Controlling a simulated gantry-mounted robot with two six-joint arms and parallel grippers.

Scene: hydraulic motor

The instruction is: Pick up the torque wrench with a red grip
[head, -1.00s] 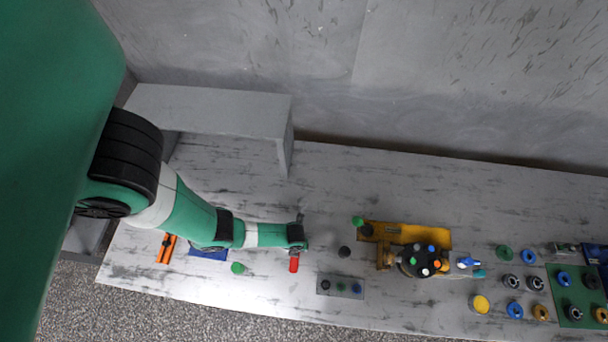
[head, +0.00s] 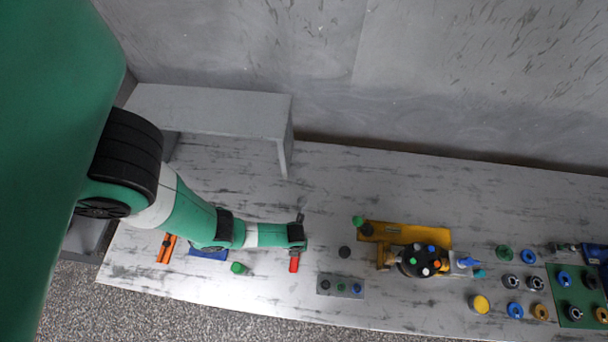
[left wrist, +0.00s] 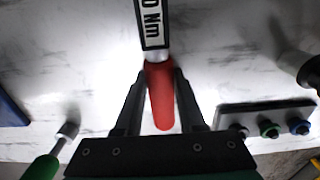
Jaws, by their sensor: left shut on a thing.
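The torque wrench has a red grip (left wrist: 161,98) and a shaft with a white label reading "Nm" (left wrist: 152,22) in the left wrist view. My left gripper (left wrist: 160,88) is shut on the red grip, one black finger on each side. In the head view the red grip (head: 294,264) sticks out below the end of my left arm. The arm hides the middle of the wrench, and a small grey end (head: 300,218) shows above it. I cannot tell whether the wrench touches the table. My right gripper is not in view.
A green-handled tool (head: 238,268) lies left of the wrench, with orange tools (head: 166,248) further left. A grey plate with small knobs (head: 340,286) lies to the right. A yellow base with a motor (head: 430,236) stands further right. A grey shelf (head: 210,110) is behind.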

